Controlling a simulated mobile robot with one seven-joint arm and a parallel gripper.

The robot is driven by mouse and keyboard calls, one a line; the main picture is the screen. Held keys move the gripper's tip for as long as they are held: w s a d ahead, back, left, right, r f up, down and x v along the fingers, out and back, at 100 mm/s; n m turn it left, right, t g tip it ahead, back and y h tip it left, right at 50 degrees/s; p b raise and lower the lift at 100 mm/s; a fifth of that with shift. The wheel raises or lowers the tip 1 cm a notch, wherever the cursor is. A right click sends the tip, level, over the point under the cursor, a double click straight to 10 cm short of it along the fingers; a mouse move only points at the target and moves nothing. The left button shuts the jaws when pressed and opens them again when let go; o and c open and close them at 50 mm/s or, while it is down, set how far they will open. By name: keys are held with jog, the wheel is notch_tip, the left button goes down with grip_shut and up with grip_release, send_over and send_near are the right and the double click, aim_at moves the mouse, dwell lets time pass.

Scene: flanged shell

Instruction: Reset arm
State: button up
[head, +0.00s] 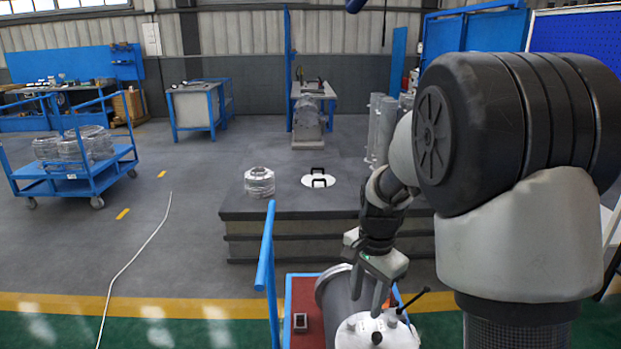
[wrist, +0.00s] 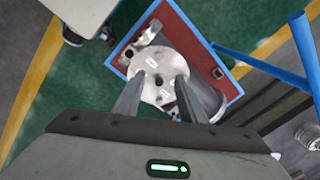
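My gripper (head: 366,304) hangs at the front centre of the head view, fingers pointing down over a blue-edged red cart top (head: 302,300). In the wrist view my gripper (wrist: 162,84) has its two fingers apart, with nothing held between them. Beyond the fingertips is a round white lid-like part (wrist: 160,66) with small dark fittings; it also shows in the head view (head: 390,337). A grey flanged cylinder (head: 332,292) lies beside it on the cart. I cannot tell the exact gap between fingertips and white part.
A low dark platform (head: 290,206) stands behind the cart, carrying a stacked ring part (head: 259,182) and a white disc with black handles (head: 318,181). A blue rail (head: 266,262) rises at the cart's left. A blue trolley (head: 75,180) stands far left; floor between is mostly clear.

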jog(key=s+r+n+t, duration=0.3)
jog(key=s+r+n, duration=0.2)
jog(key=s+r, duration=0.4)
jog(key=s+r+n+t, duration=0.2)
jog(key=s+r+n, duration=0.45)
jog(key=s, duration=0.55)
notch_tip(320, 180, up, 19)
jog(key=p, duration=1.9)
jog(key=shift+m, duration=0.35)
jog(key=shift+w+d+r, duration=0.1)
jog(key=shift+d, duration=0.15)
